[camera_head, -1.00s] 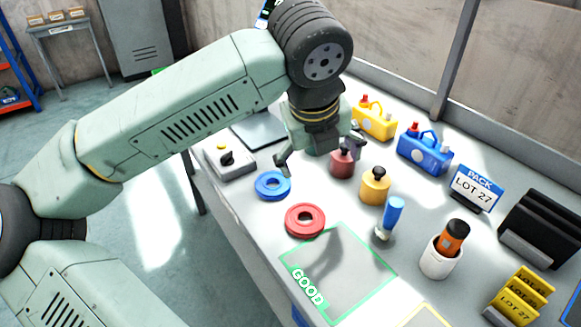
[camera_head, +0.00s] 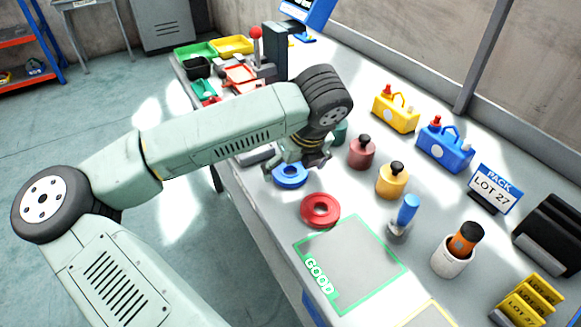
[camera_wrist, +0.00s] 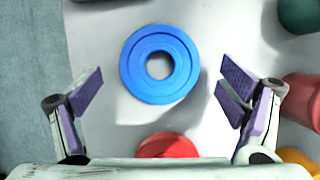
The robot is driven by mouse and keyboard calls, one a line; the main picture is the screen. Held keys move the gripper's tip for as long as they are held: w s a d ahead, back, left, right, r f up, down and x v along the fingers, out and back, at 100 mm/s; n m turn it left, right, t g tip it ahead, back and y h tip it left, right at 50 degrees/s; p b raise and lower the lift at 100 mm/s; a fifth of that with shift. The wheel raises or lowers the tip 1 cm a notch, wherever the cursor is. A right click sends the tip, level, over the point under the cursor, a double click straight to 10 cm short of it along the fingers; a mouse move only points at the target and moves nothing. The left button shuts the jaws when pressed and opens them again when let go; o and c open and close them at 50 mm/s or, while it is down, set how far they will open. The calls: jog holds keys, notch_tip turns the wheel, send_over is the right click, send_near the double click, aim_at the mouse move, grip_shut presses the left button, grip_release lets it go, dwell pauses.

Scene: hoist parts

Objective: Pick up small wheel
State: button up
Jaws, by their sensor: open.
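The small wheel is a flat blue ring (camera_head: 290,181) with a round hole, lying on the bench. In the wrist view the blue ring (camera_wrist: 135,66) shows whole, between and slightly ahead of the fingertips. My gripper (camera_head: 297,164) is above it, pointing down, and partly hides it in the head view. In the wrist view my gripper (camera_wrist: 161,92) is open and empty, with one finger on each side of the ring and clear of it. A red ring (camera_head: 320,221), which looks a little larger, lies nearer the green-outlined GOOD area.
Bins and a red-knobbed press (camera_head: 262,55) are at the far end.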

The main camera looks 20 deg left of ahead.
jog(key=shift+w+a+f, duration=0.1)
jog(key=shift+f, duration=0.3)
jog(key=shift+c, duration=0.2)
jog(key=c, duration=1.6)
jog(key=shift+r, duration=0.1)
jog(key=shift+c, duration=0.6)
jog(key=shift+r, duration=0.15)
